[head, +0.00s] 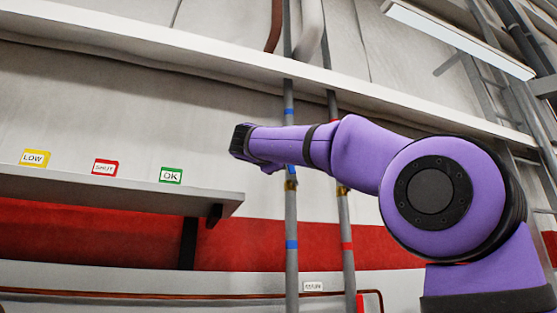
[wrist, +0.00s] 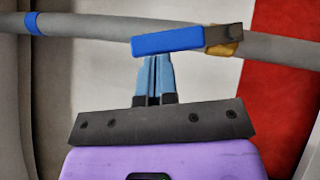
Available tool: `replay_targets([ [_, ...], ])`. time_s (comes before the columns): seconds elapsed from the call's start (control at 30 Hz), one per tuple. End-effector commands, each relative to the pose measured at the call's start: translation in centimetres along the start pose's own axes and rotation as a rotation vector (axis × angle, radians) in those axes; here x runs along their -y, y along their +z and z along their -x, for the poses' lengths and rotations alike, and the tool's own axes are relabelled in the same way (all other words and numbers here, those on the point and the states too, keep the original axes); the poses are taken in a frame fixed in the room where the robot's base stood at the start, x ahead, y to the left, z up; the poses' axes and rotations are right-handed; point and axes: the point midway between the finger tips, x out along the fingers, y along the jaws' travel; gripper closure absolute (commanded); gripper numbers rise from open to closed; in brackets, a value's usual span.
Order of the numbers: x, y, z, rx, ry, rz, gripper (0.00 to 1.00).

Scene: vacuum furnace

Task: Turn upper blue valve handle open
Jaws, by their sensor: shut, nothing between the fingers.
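The upper blue valve handle (wrist: 168,40) is a flat blue bar with a dark grey end, on a brass valve body (wrist: 228,50) in the wrist view. It lies roughly along its grey pipe (wrist: 80,27), tilted slightly from it. My gripper (wrist: 154,60) is shut and empty, its fingertips just at the handle's lower edge in the picture. I cannot tell whether they touch it. In the head view the brass valve body (head: 291,185) shows on the blue-banded pipe below my purple arm, and my fingers cannot be made out there.
A second pipe (head: 347,225) with red bands and a brass fitting stands to the right. A shelf (head: 100,191) at left carries LOW, SHUT and OK signs. A long white ledge (head: 180,62) runs above. A red stripe crosses the wall behind.

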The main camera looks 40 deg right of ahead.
Motion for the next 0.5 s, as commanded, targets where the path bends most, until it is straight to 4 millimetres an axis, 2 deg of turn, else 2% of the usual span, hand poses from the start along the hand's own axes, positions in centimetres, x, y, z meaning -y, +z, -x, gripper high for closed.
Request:
replay_targets([
  [0.5, -0.8, 1.7, -1.6, 0.001, -0.143, -0.144, 1.00],
])
